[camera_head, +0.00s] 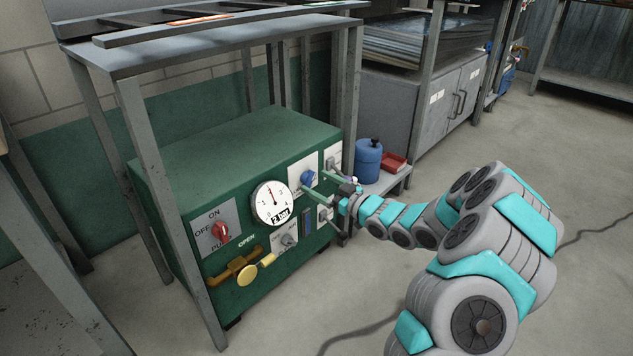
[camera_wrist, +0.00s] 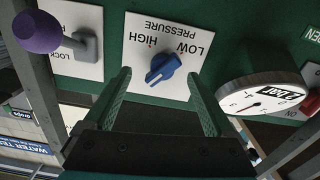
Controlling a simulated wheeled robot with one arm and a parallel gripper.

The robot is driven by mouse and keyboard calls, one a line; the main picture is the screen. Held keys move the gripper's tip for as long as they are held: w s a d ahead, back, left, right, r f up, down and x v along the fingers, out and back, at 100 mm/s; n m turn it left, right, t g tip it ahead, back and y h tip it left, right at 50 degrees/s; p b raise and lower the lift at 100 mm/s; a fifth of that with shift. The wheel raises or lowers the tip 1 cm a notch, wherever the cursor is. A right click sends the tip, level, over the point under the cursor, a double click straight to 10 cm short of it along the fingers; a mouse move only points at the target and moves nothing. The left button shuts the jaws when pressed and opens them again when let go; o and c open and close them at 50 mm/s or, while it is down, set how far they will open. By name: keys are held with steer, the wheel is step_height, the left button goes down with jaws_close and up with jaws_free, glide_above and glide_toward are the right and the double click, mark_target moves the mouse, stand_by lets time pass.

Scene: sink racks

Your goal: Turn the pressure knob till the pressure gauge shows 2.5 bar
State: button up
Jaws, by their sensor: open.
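The blue pressure knob (camera_head: 308,178) is on a white plate on the green cabinet's front. In the wrist view the knob (camera_wrist: 162,68) sits below the upside-down words PRESSURE, LOW and HIGH, its grip lying diagonally. My gripper (camera_head: 314,184) is open, its two green fingers pointing at the panel. In the wrist view the fingertips (camera_wrist: 159,74) are left and right of the knob, with visible gaps; their exact depth is hard to tell. The round white pressure gauge (camera_head: 272,203) has a red needle pointing up and slightly left. Its box label seems to read 2 bar.
A red ON/OFF switch (camera_head: 221,232) and a yellow valve handle (camera_head: 246,271) are left and below. A purple ball-ended lever (camera_wrist: 38,32) stands out near the knob in the wrist view. Frame legs (camera_head: 168,205) flank the cabinet. A blue canister (camera_head: 368,160) stands to the right.

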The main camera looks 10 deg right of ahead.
steer(key=v, duration=0.6)
steer(key=shift+d, duration=0.15)
steer(key=shift+c, duration=0.2)
